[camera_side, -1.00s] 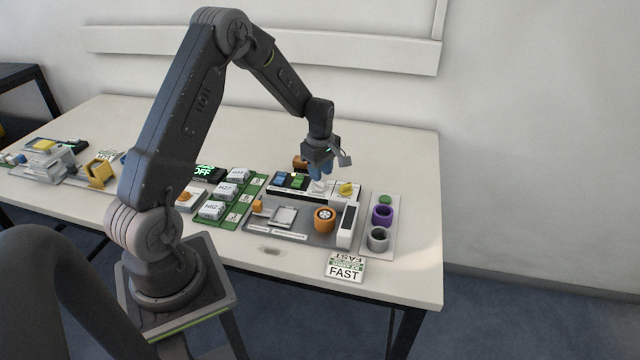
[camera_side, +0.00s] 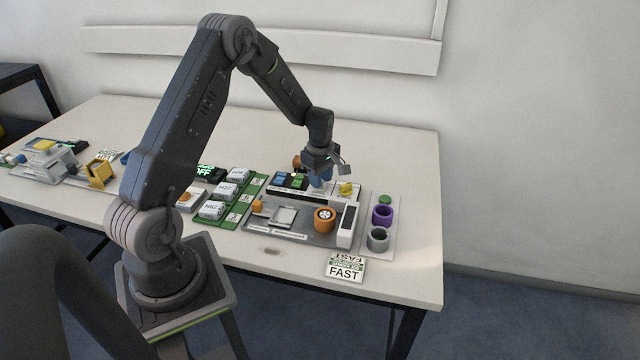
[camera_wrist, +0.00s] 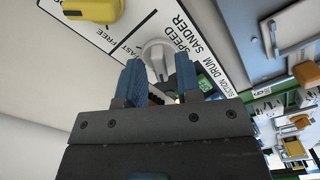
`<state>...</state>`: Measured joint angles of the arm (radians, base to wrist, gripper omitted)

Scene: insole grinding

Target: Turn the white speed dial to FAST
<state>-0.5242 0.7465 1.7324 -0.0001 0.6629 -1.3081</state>
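The white speed dial (camera_wrist: 157,50) shows in the wrist view on a white panel, beside the printed words SPEED and SANDER. The word FAST is printed to its left. My gripper (camera_wrist: 159,62) has its two blue fingers apart, one on each side of the dial's near part. A gap seems to show between the fingers and the dial; I cannot tell whether either touches. In the side view my gripper (camera_side: 320,177) is down at the panel at the back of the grey machine (camera_side: 290,238), and largely hides the dial.
A yellow knob (camera_wrist: 92,8) sits close by on the same panel; it also shows right of my gripper in the side view (camera_side: 346,188). An orange wheel (camera_side: 324,220) and a purple cup (camera_side: 382,214) stand nearer the front right. A FAST card (camera_side: 345,272) lies at the table's front.

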